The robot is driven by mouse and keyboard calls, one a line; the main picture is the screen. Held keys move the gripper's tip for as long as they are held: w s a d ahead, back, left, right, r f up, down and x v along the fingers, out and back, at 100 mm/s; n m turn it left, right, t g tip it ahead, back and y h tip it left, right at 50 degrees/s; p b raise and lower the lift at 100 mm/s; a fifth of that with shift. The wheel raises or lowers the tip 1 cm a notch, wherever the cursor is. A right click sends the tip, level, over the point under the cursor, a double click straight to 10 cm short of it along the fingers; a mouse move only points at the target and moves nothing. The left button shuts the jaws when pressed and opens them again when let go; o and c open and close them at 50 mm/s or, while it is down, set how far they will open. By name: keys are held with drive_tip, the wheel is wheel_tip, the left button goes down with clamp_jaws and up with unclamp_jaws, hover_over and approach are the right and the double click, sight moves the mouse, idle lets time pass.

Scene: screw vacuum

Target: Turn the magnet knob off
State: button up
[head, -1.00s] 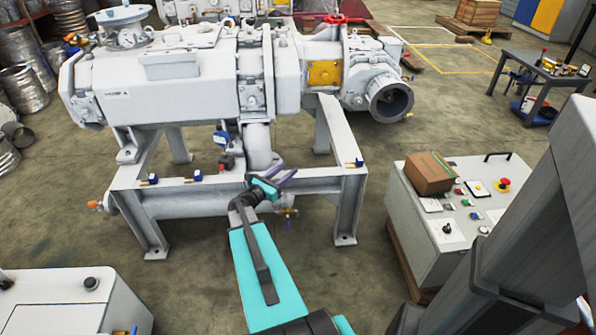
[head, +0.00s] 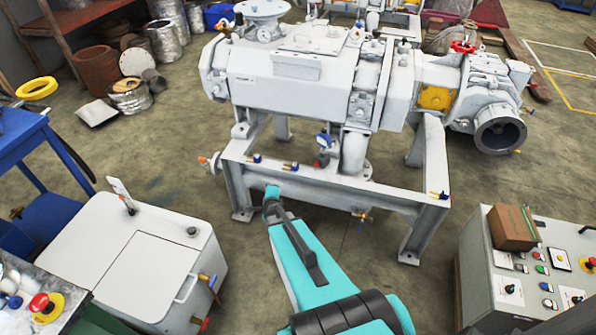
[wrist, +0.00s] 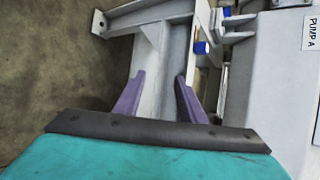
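No knob in view can be told for sure as the magnet knob. Small blue-and-brass fittings sit on the grey support frame (head: 330,196) of the vacuum pump (head: 290,75): a left one (head: 254,159), a middle one (head: 290,167) and a right one (head: 438,195). A blue fitting (wrist: 201,47) also shows in the wrist view, ahead and right of my fingers. A black knob (head: 510,289) is on the control box at right. My gripper (wrist: 159,78) is open and empty, its purple fingers apart and facing a grey beam. In the head view it is before the frame's front left.
A white cabinet (head: 130,250) with a handle stands at lower left, near a blue table (head: 20,140). The control box (head: 490,260) carries a cardboard box (head: 513,228). Floor (head: 190,135) is clear left of the frame.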

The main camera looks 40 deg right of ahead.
drive_tip(key=s+a+n+g+y+p, duration=0.25)
drive_tip(key=s+a+n, duration=0.25)
drive_tip(key=a, duration=0.3)
drive_tip(key=s+a+f+n+g+y+p, duration=0.1)
drive_tip(key=s+a+n+g+y+p, duration=0.1)
drive_tip(key=s+a+n+p, duration=0.45)
drive_tip(key=s+a+n+g+y+p, duration=0.1)
drive_tip(key=s+a+n+g+y, duration=0.2)
drive_tip(key=a, duration=0.7)
drive_tip(key=s+a+r+n+g+p, duration=0.1)
drive_tip(key=s+r+n+g+p, duration=0.1)
drive_tip(key=s+n, duration=0.2)
drive_tip(key=s+a+r+n+g+h+p, duration=0.1)
drive_tip(key=s+r+n+g+p, duration=0.2)
drive_tip(key=s, duration=0.8)
drive_tip(key=s+a+r+n+g+h+p, duration=0.1)
drive_tip(key=s+a+r+n+g+p, duration=0.1)
drive_tip(key=s+n, duration=0.3)
drive_tip(key=s+r+g+p, duration=0.1)
drive_tip(key=s, duration=0.1)
drive_tip(key=shift+s+r, duration=0.2)
drive_tip(key=shift+s, duration=0.2)
drive_tip(key=shift+c, duration=0.7)
drive_tip(key=shift+a, duration=0.1)
drive_tip(key=shift+n, duration=0.25)
